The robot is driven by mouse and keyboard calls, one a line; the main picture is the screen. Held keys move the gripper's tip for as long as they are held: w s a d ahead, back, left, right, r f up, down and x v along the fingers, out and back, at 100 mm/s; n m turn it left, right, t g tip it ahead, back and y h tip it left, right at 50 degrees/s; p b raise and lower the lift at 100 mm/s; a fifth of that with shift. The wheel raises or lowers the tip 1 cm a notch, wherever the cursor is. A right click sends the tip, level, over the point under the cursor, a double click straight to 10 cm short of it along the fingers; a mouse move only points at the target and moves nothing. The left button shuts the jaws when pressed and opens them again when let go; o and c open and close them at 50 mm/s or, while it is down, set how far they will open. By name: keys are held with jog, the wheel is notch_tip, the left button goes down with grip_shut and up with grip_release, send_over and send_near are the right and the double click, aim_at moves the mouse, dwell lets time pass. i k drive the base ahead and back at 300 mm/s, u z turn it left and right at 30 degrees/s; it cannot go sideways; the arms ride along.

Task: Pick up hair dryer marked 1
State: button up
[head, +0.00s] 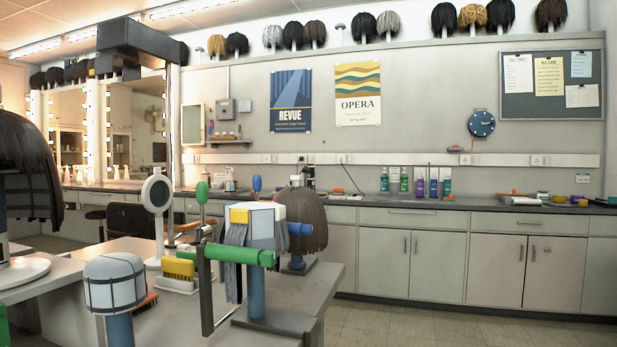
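I cannot make out any hair dryer in the head view, and no mark reading 1 is legible. My gripper is not in view. Small items behind these blocks are partly hidden.
A dark wig (27,165) stands at the left edge. A brown wig (302,215), a round mirror (157,194) and a yellow brush (178,268) are on the near bench. A long counter (430,204) with bottles runs along the back wall. Floor (400,325) is clear at the right.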

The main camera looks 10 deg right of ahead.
aim_at(310, 175)
jog(key=z, duration=0.65)
jog(key=i, duration=4.95)
jog(key=u, duration=2.2)
jog(key=i, duration=3.55)
